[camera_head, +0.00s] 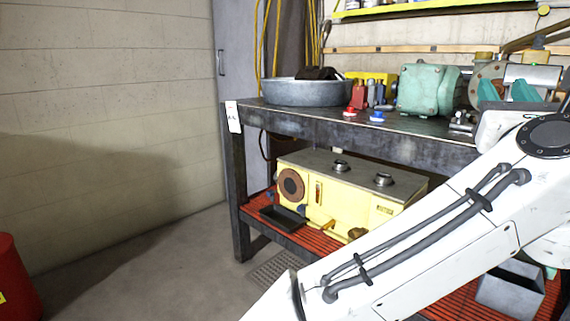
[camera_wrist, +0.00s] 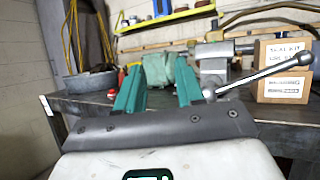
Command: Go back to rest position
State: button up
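In the wrist view, my gripper (camera_wrist: 160,64) shows as two green fingers standing well apart, with nothing held between them. A green motor (camera_wrist: 168,76) shows through the gap, farther back on the bench. In the head view, my white arm crosses the lower right and rises to the bench's right side. The teal tips of my gripper (camera_head: 507,90) show there above the arm, next to the machinery. The green motor (camera_head: 425,90) stands on the bench to their left.
The dark workbench (camera_head: 300,122) carries a metal basin (camera_head: 305,92), small red and blue items and machinery. A yellow machine (camera_head: 340,195) sits on its lower shelf. In the wrist view, cardboard boxes (camera_wrist: 283,85) and a metal lever (camera_wrist: 262,74) are at right.

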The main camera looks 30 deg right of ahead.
jog(key=w+a+f+n+y, duration=0.35)
jog(key=f+n, duration=0.25)
jog(key=n, duration=0.2)
jog(key=w+a+f+n+y, duration=0.35)
jog(key=f+n, duration=0.25)
jog(key=n, duration=0.3)
jog(key=w+a+f+n+y, duration=0.2)
jog(key=w+f+n+y, duration=0.1)
jog(key=f+n+y, duration=0.4)
jog(key=s+a+f+n+g, duration=0.25)
jog(key=f+n, duration=0.25)
jog(key=f, duration=0.5)
jog(key=s+a+f+n+g, duration=0.1)
jog(key=f+n+g, duration=0.3)
jog(key=f, duration=0.5)
jog(key=s+a+f+n+g+y, duration=0.1)
jog(key=s+a+f+n+g, duration=0.2)
jog(key=s+f, duration=0.5)
jog(key=s+a+f+n+g+y, duration=0.1)
jog(key=s+a+f+n+g, duration=0.2)
jog(key=s+f, duration=0.55)
jog(key=s+a+f+n+g, duration=0.1)
jog(key=s+f+n+g, duration=0.3)
jog(key=s+f, duration=0.45)
notch_tip(320, 180, up, 36)
jog(key=n+t+p, duration=0.1)
jog(key=p, duration=3.4)
jog(key=shift+w+a, duration=0.15)
jog(key=shift+w, duration=0.1)
